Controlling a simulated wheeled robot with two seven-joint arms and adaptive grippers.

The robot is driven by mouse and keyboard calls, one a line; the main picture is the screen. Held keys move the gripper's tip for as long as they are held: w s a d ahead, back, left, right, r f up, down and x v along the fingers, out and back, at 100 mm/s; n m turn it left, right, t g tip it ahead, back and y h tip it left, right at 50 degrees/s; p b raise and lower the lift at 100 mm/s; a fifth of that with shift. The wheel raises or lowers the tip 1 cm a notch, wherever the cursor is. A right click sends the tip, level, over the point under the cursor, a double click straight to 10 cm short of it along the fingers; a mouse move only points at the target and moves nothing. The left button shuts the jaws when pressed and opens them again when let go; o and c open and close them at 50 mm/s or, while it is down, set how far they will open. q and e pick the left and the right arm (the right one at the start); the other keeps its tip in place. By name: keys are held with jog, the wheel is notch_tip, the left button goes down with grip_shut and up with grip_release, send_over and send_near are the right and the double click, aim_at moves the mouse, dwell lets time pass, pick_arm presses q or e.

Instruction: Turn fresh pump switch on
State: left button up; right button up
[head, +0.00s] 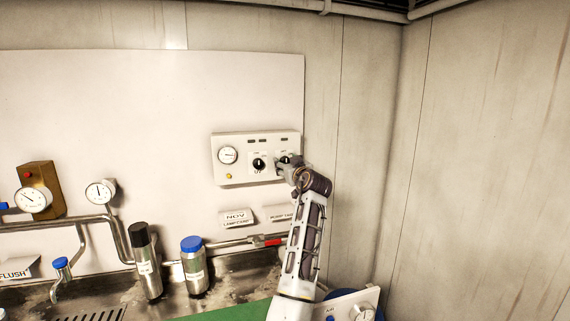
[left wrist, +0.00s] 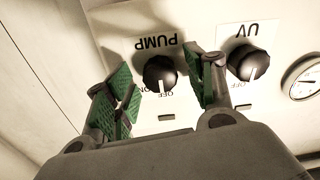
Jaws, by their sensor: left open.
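The white control panel (head: 240,176) on the back wall carries a round gauge and two black knobs. The pump knob (left wrist: 158,72), labelled PUMP, appears upside down in the left wrist view. Its white mark points to the OFF side. My left gripper (head: 287,162) is at this knob. In the left wrist view my left gripper (left wrist: 160,72) is open, with green-padded fingers on either side of the pump knob; contact cannot be told. The UV knob (left wrist: 247,62) is beside the right-hand finger, its mark also toward OFF. My right gripper is not in view.
A gauge (head: 228,155) is at the panel's left. The wall to the right is bare.

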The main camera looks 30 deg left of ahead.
pick_arm(q)
jog(key=shift+d, duration=0.1)
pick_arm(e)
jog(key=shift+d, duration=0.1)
pick_arm(q)
jog(key=shift+r, duration=0.1)
jog(key=shift+c, duration=0.8)
jog(key=c, duration=0.9)
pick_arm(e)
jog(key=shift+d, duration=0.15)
